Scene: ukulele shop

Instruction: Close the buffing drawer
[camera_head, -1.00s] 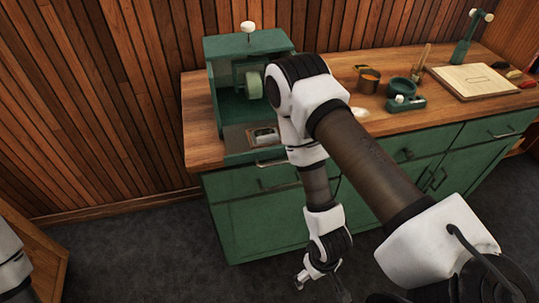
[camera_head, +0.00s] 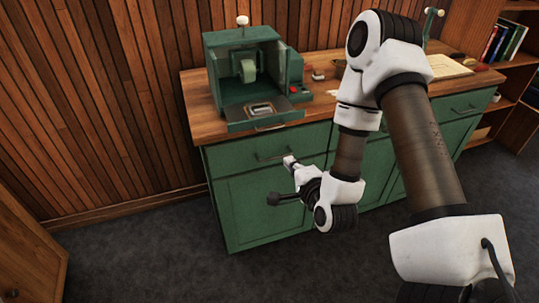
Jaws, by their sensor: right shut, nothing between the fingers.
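The green buffing machine (camera_head: 245,68) stands on the left end of the wooden counter, with a pale wheel inside its open-fronted housing. At its base the buffing drawer (camera_head: 290,116) is pulled out toward the counter's front edge. It holds a small metallic item, and its bar handle (camera_head: 270,127) faces front. My right gripper (camera_head: 274,198) is shut and empty, in front of the green cabinet doors, below the drawer and apart from it. My left gripper is not in view.
The green cabinet (camera_head: 262,205) under the counter has closed drawers and doors. My right arm hides much of the counter. Shelves with books (camera_head: 505,42) stand at right. Carpet in front is clear.

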